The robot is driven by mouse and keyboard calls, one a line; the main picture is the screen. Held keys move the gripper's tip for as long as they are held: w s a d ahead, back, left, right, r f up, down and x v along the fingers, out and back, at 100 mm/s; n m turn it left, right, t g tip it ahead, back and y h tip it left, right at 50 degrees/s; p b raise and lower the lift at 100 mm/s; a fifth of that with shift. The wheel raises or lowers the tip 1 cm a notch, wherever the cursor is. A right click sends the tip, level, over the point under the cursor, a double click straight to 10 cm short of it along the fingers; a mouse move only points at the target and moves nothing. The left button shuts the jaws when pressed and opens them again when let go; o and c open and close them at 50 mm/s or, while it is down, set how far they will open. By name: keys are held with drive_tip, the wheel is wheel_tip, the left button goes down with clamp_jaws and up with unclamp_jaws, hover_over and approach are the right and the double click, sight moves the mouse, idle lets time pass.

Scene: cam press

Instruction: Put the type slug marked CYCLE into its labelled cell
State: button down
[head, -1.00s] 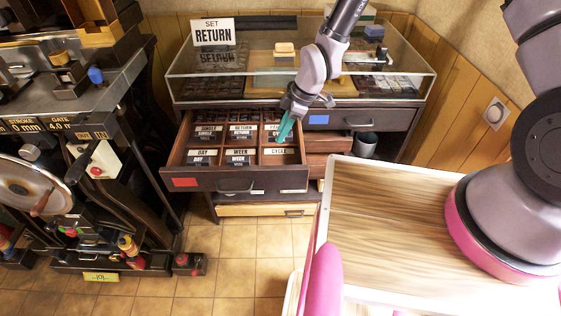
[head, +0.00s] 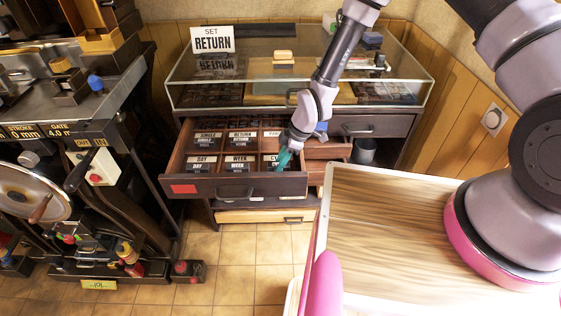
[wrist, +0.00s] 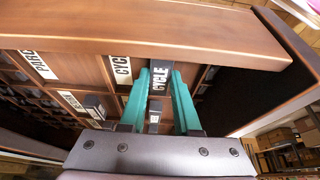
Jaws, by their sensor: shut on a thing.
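My gripper (head: 284,160) has teal fingers and is low over the front right of the open drawer (head: 232,183). In the wrist view the fingers (wrist: 160,95) are shut on a dark slug (wrist: 160,78) with a white CYCLE label. The drawer's cell with the CYCLE label (head: 272,159) is at the front right, partly hidden by my gripper. That cell label (wrist: 120,68) shows just left of the held slug in the wrist view. I cannot tell whether the slug's lower end is inside the cell.
Cells labelled DAY (head: 201,160), WEEK (head: 239,160), SINGLE (head: 208,135) and RETURN (head: 243,135) share the drawer. A glass display case (head: 225,92) stands above and behind it. A press (head: 90,165) is at left, and a wooden top (head: 390,230) at right front.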

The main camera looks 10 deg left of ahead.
drive_tip(key=shift+f, duration=0.1)
drive_tip(key=c, duration=0.6)
unclamp_jaws()
drive_tip(key=w+d+r+m+t+h, duration=0.1)
drive_tip(key=w+d+r+m+t, duration=0.2)
drive_tip(key=d+r, duration=0.75)
drive_tip(key=w+d+r+m, duration=0.3)
drive_tip(key=d+r+m, duration=0.25)
drive_tip(key=r, duration=1.05)
drive_tip(key=w+d+r+m+t+h, duration=0.1)
drive_tip(key=w+d+r+m+t, duration=0.2)
drive_tip(key=d+r, duration=0.75)
drive_tip(key=s+d+r+m, duration=0.3)
drive_tip(key=s+r+m, duration=0.1)
drive_tip(key=s+r, duration=0.1)
drive_tip(key=s+d+r+m+t, duration=0.1)
drive_tip(key=s+d+r+m, duration=0.3)
drive_tip(key=r, duration=0.4)
drive_tip(key=s+d+r+m+t, duration=0.1)
drive_tip(key=s+d+r+m, duration=0.3)
drive_tip(key=s+r+m, duration=0.1)
drive_tip(key=shift+s+d+r, duration=0.2)
drive_tip(key=shift+s+r, duration=0.1)
drive_tip(key=shift+r, duration=0.35)
